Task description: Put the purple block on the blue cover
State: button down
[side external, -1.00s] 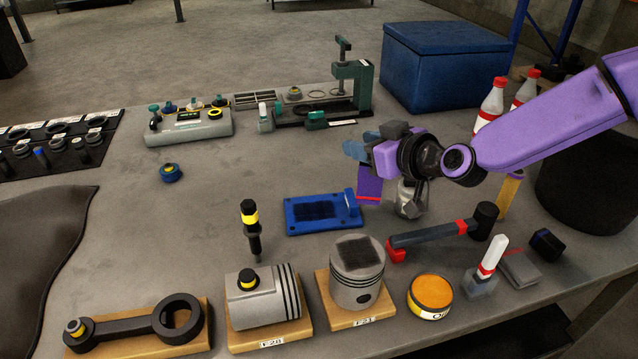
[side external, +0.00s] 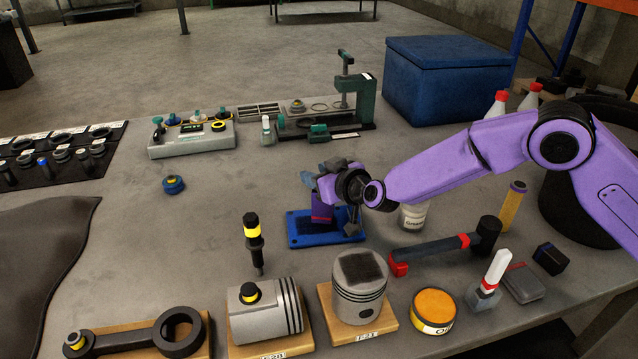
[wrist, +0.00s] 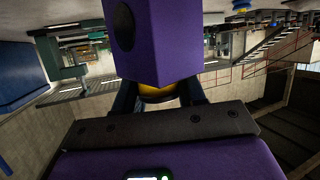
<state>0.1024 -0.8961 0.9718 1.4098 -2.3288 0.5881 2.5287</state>
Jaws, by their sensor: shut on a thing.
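The purple block (side external: 321,209), with a thin red band near its lower end, is held in my gripper (side external: 324,194). The blue cover (side external: 300,236) lies flat on the table, with a dark panel on top. The block is over the cover in the side view; I cannot tell whether it touches it. My gripper and the block hide the cover's upper right part. In the wrist view the purple block (wrist: 165,38) fills the upper middle, between the fingers of my gripper (wrist: 160,92), which are mostly hidden behind it.
A piston (side external: 358,289) on a wooden base stands in front of the cover. A hammer (side external: 435,251) lies to the right, near a pale can (side external: 413,216).

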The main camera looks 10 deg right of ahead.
jog(key=shift+f, duration=1.1)
jog(key=shift+f, duration=0.15)
jog(key=c, duration=0.7)
grip_release()
jog(key=shift+s, duration=0.1)
jog(key=shift+o, duration=0.2)
jog(key=shift+s+d+r, duration=0.15)
jog(key=shift+s+r, duration=0.1)
jog(key=shift+s, duration=0.1)
jog(key=v, duration=1.1)
jog(key=shift+s, duration=0.1)
